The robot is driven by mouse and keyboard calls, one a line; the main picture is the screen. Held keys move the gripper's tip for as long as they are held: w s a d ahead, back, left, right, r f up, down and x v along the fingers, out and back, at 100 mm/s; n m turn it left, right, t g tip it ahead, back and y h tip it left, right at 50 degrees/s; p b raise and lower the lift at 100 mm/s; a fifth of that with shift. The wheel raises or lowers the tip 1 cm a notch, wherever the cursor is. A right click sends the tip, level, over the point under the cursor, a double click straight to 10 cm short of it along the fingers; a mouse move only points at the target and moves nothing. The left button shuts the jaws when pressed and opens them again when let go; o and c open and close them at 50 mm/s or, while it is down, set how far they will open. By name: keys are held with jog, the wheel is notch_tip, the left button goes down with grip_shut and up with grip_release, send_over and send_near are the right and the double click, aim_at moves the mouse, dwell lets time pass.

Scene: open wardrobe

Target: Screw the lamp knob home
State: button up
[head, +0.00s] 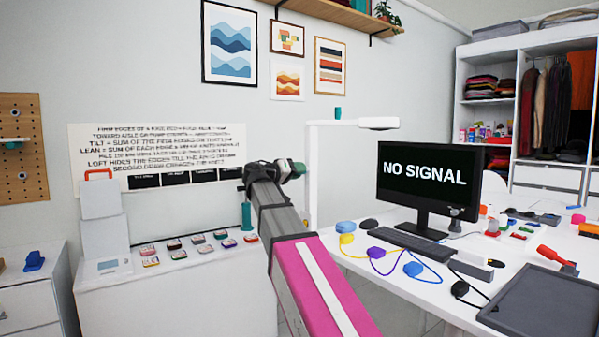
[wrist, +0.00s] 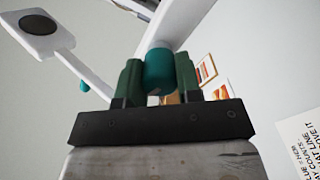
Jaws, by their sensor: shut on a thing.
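The white desk lamp (head: 313,190) stands behind the desk's left end, its arm reaching right to a flat lamp head (head: 378,123). My gripper (head: 297,168) is beside the upper part of the lamp's post. In the wrist view my gripper (wrist: 159,78) is shut on a teal lamp knob (wrist: 159,72), which sits between the two green fingers. The knob overlaps the white post (wrist: 174,28) in that view; I cannot tell how far it is seated. The lamp head (wrist: 45,32) shows at the upper left. The held knob is mostly hidden by the gripper in the head view.
Another teal piece (head: 337,113) shows at the lamp's arm. A teal cylinder (head: 246,216) stands on the white cabinet (head: 190,295) at left, near several small coloured boxes. A monitor (head: 428,183) stands right of the lamp. Cables and small items crowd the desk.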

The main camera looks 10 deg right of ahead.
jog(key=m, duration=0.6)
jog(key=shift+m, duration=0.3)
jog(key=m, duration=0.5)
jog(key=shift+m, duration=0.3)
jog(key=o, duration=1)
jog(key=shift+o, duration=0.2)
jog(key=shift+c, duration=0.4)
